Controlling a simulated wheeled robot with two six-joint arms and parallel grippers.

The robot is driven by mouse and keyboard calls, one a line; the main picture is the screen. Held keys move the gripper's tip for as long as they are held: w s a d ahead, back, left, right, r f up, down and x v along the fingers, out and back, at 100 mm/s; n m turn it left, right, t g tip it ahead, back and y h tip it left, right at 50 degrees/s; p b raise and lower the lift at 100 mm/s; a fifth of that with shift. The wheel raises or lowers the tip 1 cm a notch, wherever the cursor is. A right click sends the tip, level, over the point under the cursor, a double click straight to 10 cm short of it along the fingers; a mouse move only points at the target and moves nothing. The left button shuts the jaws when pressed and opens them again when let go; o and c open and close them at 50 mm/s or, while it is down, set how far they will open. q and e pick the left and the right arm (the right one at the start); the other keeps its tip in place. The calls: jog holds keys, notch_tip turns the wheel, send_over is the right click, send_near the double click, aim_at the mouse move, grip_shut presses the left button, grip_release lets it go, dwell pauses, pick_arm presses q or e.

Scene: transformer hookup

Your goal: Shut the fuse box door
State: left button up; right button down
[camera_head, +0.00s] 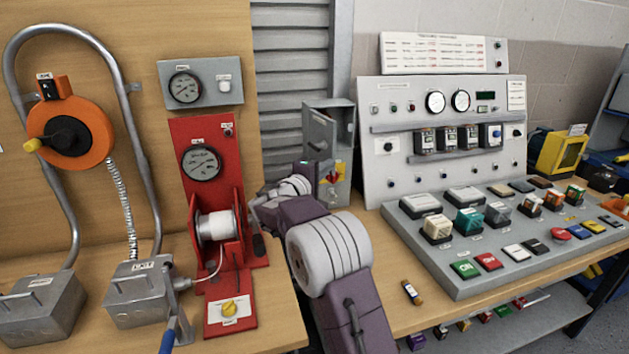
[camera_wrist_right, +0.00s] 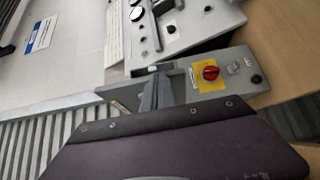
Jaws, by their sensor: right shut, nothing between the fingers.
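The grey fuse box (camera_head: 343,189) stands at the back of the bench, left of the large control panel. Its door (camera_head: 319,121) stands open, swung out to the left. In the right wrist view the box (camera_wrist_right: 240,67) lies sideways, with a red knob on a yellow label, and the door (camera_wrist_right: 117,94) sticks out from it. My right gripper (camera_head: 317,148) is shut and empty, its dark fingertips close in front of the door. The fingers also show in the right wrist view (camera_wrist_right: 154,90); whether they touch the door I cannot tell. My left gripper is out of view.
The red winch stand (camera_head: 230,305) with a white spool is left of my right arm. The control panel (camera_head: 440,165) and its sloped button desk (camera_head: 460,277) fill the right. A small fuse (camera_head: 411,292) lies on the bench (camera_head: 390,265) near the front edge.

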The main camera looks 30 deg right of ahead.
pick_arm(q)
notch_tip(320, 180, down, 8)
jog(key=b, duration=0.5)
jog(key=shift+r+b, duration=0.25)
jog(key=shift+b, duration=0.1)
pick_arm(e)
jog(key=w+d+n+t+y, duration=0.2)
jog(key=d+n+t+y, duration=0.1)
jog(key=d, duration=0.5)
jog(key=w+d+n+t+y, duration=0.3)
jog(key=d+n+t+y, duration=0.1)
jog(key=d, duration=0.5)
jog(key=shift+w+d+t+y, duration=0.15)
jog(key=shift+d+t+y, duration=0.15)
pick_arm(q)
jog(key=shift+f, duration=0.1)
pick_arm(e)
jog(key=shift+f, duration=0.1)
